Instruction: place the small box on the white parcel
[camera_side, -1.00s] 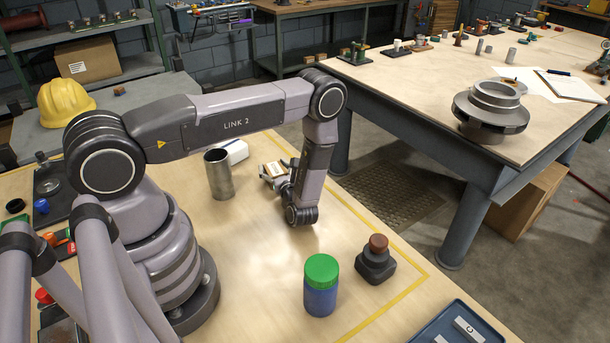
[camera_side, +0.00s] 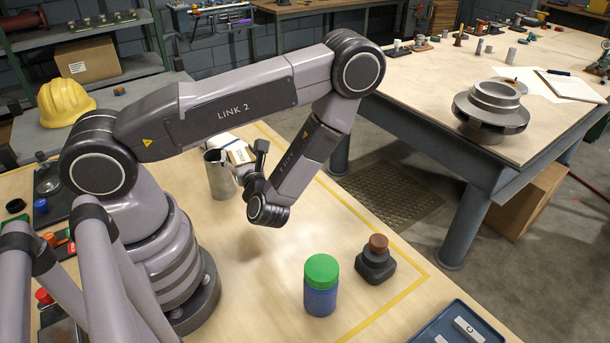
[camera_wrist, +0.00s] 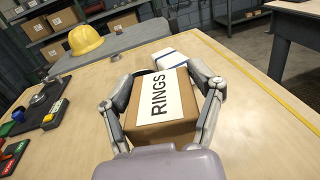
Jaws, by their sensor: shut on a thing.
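The small box (camera_wrist: 158,125) is brown cardboard with a white label reading "RINGS". It fills the middle of the wrist view, and it also shows in the side view (camera_side: 241,155). My gripper (camera_wrist: 162,95) is shut on it, one finger on each side. The side view shows my gripper (camera_side: 238,168) holding the box above the table. The white parcel (camera_wrist: 169,59) with a blue stripe lies beyond the box in the wrist view, its near part hidden by the box. In the side view the parcel (camera_side: 222,141) is behind the box and mostly hidden.
A metal cylinder (camera_side: 219,178) stands close to my gripper and the parcel. A blue jar with a green lid (camera_side: 321,284) and a dark block with a brown knob (camera_side: 376,258) stand toward the front. The table (camera_side: 260,290) between them and my base is clear.

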